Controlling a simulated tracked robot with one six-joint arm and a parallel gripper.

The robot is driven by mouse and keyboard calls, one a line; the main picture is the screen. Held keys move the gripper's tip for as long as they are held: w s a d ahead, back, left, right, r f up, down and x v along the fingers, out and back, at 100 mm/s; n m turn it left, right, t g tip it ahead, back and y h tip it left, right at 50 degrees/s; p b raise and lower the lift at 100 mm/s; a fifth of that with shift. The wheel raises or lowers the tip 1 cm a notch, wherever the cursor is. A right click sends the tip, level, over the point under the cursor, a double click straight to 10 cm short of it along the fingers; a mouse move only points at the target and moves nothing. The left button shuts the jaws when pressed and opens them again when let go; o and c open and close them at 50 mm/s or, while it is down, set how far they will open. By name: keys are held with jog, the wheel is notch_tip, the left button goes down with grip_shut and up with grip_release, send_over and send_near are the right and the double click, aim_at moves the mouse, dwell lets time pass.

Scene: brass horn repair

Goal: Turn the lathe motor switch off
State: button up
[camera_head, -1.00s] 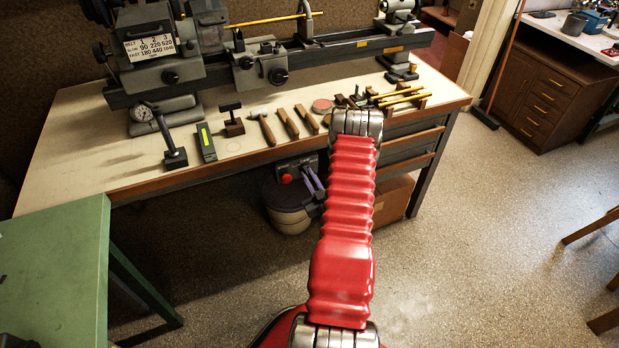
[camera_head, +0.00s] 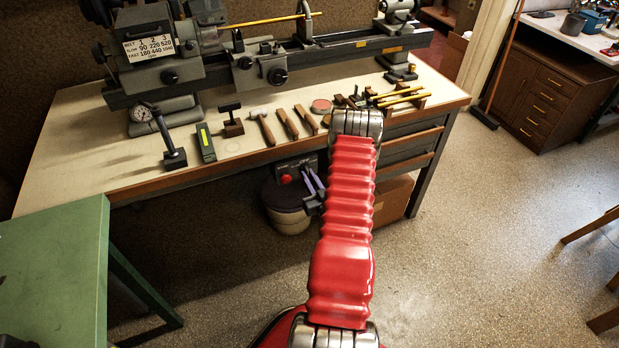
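The lathe motor switch appears to be the dark box with a red button (camera_head: 286,179) under the front edge of the bench. My gripper (camera_head: 307,172) shows as two slim purple fingers just right of the red button, in front of the box's right part. A narrow gap shows between the fingers, and nothing is seen between them. I cannot tell whether a finger touches the box. My red arm hides part of my wrist. The lathe (camera_head: 160,65) stands on the bench above, with a speed plate on its headstock.
The wooden bench (camera_head: 95,150) carries a dial gauge, hand tools and brass rods. A pale bin (camera_head: 291,222) stands under the switch, with a cardboard box (camera_head: 393,198) to its right. A green table (camera_head: 55,262) is at left. The floor at right is mostly clear.

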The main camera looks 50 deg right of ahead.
jog(key=o, duration=0.4)
jog(key=v, duration=1.3)
jog(key=shift+s+a, duration=0.15)
jog(key=shift+s, duration=0.2)
